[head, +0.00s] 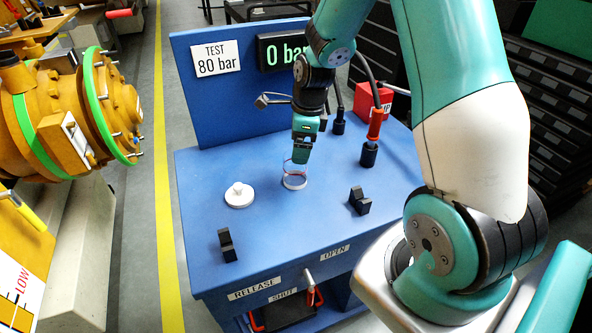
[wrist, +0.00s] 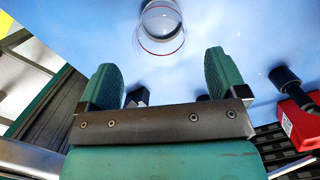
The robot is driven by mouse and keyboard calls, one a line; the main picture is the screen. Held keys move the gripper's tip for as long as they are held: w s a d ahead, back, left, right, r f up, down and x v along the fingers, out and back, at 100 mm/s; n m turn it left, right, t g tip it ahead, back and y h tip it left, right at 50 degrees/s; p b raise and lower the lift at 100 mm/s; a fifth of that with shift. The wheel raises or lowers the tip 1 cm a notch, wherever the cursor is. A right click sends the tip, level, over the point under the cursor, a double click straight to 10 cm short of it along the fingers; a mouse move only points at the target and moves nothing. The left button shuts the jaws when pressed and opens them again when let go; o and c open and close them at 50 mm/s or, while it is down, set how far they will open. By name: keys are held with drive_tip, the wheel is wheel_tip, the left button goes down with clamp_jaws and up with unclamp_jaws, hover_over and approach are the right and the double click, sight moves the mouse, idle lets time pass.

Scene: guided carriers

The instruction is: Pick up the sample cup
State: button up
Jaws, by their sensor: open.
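The sample cup (head: 294,181) is clear, with a thin red line and a pale ring at its base. It stands upright on the blue bench, near the middle. In the wrist view the cup (wrist: 161,28) is at the top centre, past the two teal fingertips and roughly centred between them. My gripper (head: 301,154) hangs over the bench and overlaps the top of the cup in the head view. In the wrist view my gripper (wrist: 162,72) is open, with nothing between its fingers. I cannot tell the exact gap to the cup.
A white knobbed disc (head: 239,196) lies left of the cup. Black blocks (head: 227,245) and (head: 359,201) stand near the front. A red-and-black hose fitting (head: 372,140) is at the right, by a red box (head: 375,102). The blue back panel (head: 205,105) rises behind.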

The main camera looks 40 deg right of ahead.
sight(294, 166)
drive_tip(key=f, duration=0.2)
drive_tip(key=f+p, duration=0.1)
drive_tip(key=f, duration=0.2)
drive_tip(key=w+a+f, duration=0.1)
drive_tip(key=f, duration=0.1)
drive_tip(key=shift+f+p, duration=0.2)
drive_tip(key=shift+p, duration=0.1)
drive_tip(key=c, duration=1)
